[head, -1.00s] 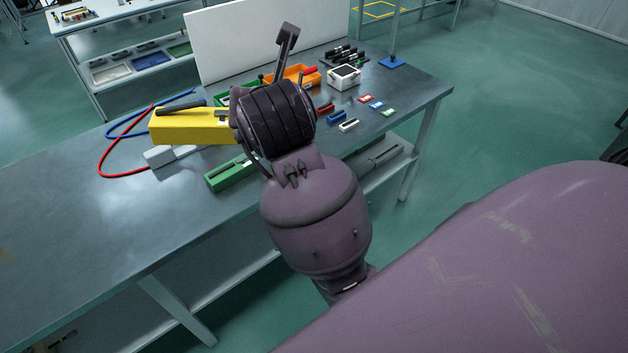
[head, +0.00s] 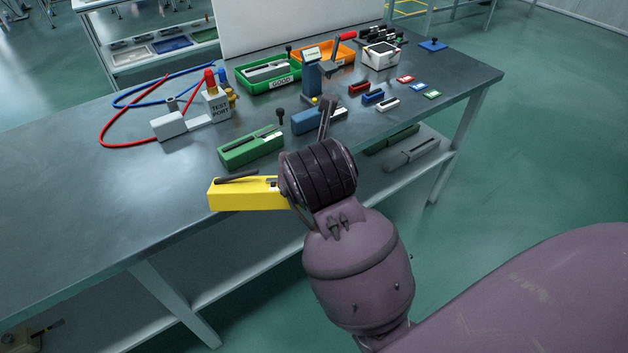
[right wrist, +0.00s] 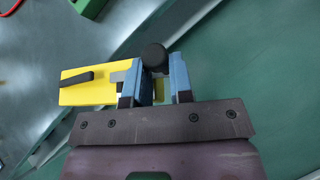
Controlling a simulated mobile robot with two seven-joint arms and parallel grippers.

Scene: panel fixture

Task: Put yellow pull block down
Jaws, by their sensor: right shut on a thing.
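The yellow pull block (head: 240,196) is held by my right gripper (head: 292,190) near the front edge of the workbench in the head view. The block reaches out to the left of the gripper, with a dark bar on its top. In the right wrist view my right gripper (right wrist: 155,82) has its blue fingers closed about the block's handle end, with a dark round knob between them. The yellow block (right wrist: 85,88) extends left there. The head view does not clearly show whether the block touches the bench. My left gripper is not in view.
The workbench (head: 70,205) is bare at the left. A green block (head: 250,147) and a blue block (head: 312,120) lie just behind my gripper. The test port (head: 217,106), a green tray (head: 247,87) and an orange tray (head: 340,50) stand farther back.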

